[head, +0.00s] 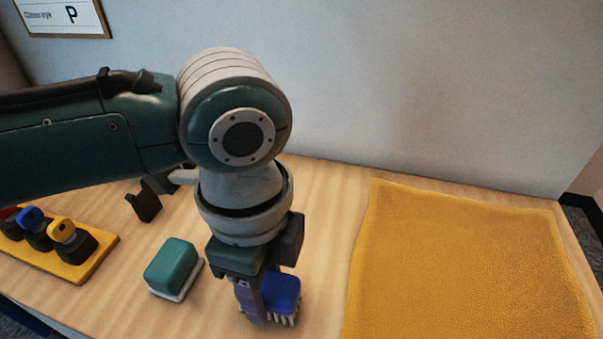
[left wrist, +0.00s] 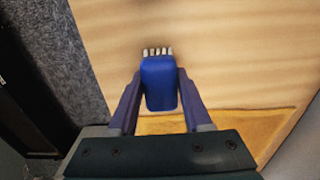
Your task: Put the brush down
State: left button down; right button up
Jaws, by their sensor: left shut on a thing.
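A blue brush (head: 284,291) with pale bristles is between the fingers of my left gripper (head: 266,302), which is shut on it. The brush also shows in the left wrist view (left wrist: 159,84), with a purple finger of my left gripper (left wrist: 158,100) on each side. The bristles point down in the head view and are close to the wooden table (head: 318,215); I cannot tell whether they touch it. My right gripper is not in view.
A green block-like object with a pale base (head: 172,265) stands left of the brush. A yellow rack (head: 103,250) with several dark, colour-topped items is at the far left. A yellow cloth (head: 455,260) covers the table's right part. A dark holder (head: 144,204) stands behind the green object.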

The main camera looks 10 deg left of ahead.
pick_arm(q)
jog(key=shift+c, duration=1.7)
grip_release()
jog(key=shift+f, duration=0.1)
notch_tip(320, 180, up, 12)
jog(key=p, duration=0.2)
jog(key=s+d+f+n+t+h, duration=0.2)
jog(key=s+d+f+n+h, duration=0.15)
jog(key=s+n, duration=0.3)
jog(key=s+a+n+y, duration=0.1)
jog(key=s+a+n, duration=0.1)
jog(key=a+n, duration=0.3)
jog(key=s+a+f+n+t+y, duration=0.1)
jog(key=s+a+n+y, duration=0.1)
jog(key=a+n, duration=0.3)
jog(key=s+a, duration=0.1)
jog(key=a, duration=0.1)
jog(key=shift+s+a+t, duration=0.3)
jog(key=shift+s, duration=0.05)
